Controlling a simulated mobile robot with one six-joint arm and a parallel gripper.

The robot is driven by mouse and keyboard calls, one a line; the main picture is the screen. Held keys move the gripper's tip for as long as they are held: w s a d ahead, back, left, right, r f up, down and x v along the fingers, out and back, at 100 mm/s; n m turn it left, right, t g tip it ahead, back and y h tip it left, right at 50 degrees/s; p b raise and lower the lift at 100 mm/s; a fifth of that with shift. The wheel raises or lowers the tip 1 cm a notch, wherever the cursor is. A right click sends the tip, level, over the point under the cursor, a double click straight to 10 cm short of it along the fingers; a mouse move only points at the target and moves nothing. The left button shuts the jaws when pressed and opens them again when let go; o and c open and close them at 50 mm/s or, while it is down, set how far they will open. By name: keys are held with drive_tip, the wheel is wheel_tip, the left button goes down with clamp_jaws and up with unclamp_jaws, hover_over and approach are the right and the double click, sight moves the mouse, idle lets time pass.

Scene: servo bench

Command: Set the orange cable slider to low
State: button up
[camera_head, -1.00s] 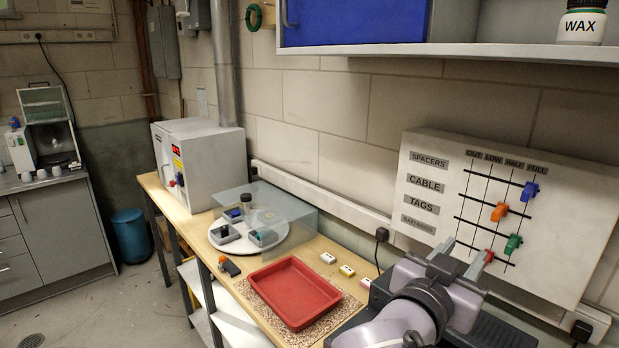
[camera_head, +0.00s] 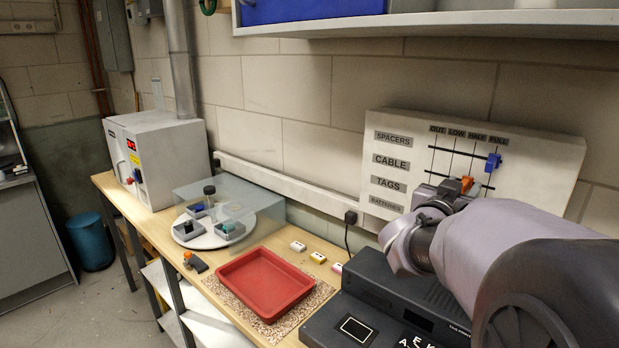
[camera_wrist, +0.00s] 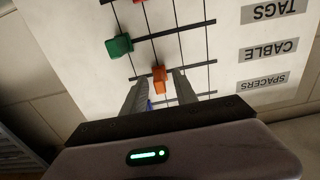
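The slider board (camera_head: 395,152) is on the wall at the right, with columns OUT, LOW, HALF and FULL. The orange cable slider (camera_head: 467,184) shows just beyond my gripper (camera_head: 455,186). In the upside-down wrist view, the orange slider (camera_wrist: 159,80) sits on the HALF line of the cable row. My gripper (camera_wrist: 160,78) is open, with one finger on each side of the orange slider and visible gaps to it. I cannot tell how deep the fingers reach. The CABLE label (camera_wrist: 268,50) is at the right in that view.
The blue slider (camera_head: 493,161) is on the spacers row at FULL. The green slider (camera_wrist: 119,46) is on the tags row near the left finger. A red slider (camera_wrist: 139,2) is at the wrist view's top edge. A red tray (camera_head: 264,283) and black device (camera_head: 385,300) lie below.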

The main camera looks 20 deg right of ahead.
clamp_jaws()
idle(1.5)
